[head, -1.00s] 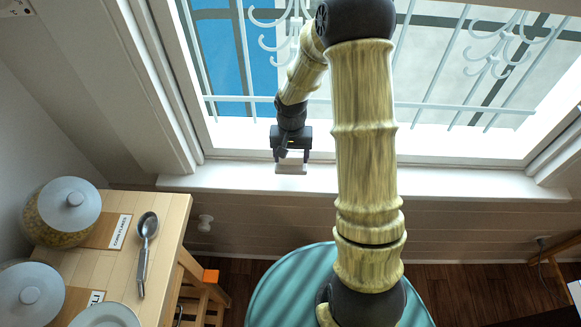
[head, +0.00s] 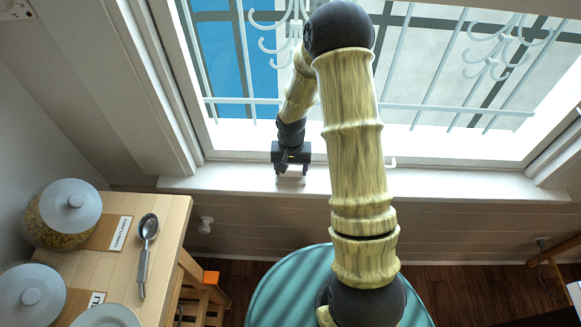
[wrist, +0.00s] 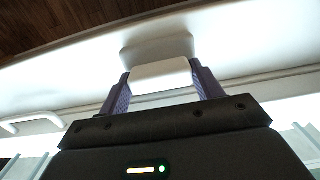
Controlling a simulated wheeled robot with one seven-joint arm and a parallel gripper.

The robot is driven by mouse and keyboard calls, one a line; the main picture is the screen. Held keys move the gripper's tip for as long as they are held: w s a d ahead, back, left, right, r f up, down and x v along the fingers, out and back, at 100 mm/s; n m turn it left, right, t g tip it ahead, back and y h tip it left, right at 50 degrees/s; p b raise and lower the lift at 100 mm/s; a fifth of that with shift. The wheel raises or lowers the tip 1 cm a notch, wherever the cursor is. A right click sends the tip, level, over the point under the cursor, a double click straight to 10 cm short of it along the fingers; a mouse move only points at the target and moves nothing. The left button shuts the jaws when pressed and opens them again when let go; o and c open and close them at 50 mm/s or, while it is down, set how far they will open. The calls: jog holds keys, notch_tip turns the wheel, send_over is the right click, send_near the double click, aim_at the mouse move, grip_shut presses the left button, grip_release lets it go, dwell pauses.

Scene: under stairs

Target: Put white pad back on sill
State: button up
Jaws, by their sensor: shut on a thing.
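The white pad (wrist: 160,76) is between the two fingers of my gripper (wrist: 158,92) in the wrist view, with a finger against each side. A greyer patch just beyond it looks like its shadow on the sill. In the head view my gripper (head: 291,170) is over the white window sill (head: 225,180), left of its middle. The pad is small and pale there and hard to make out against the sill. I cannot tell whether the pad touches the sill. The sill also shows in the wrist view (wrist: 255,45).
The window with white bars rises behind the sill, with a white handle (head: 389,162) right of my gripper. A wooden table (head: 178,235) with jars (head: 62,212) and a spoon (head: 145,250) stands at left. A teal round surface (head: 275,290) is below. The sill at right is clear.

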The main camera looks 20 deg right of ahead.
aim_at(291, 168)
jog(key=shift+f, duration=0.1)
jog(key=o, duration=0.9)
jog(key=shift+r, duration=0.2)
notch_tip(291, 168, up, 12)
jog(key=shift+f+b, duration=0.1)
jog(key=shift+b, duration=0.3)
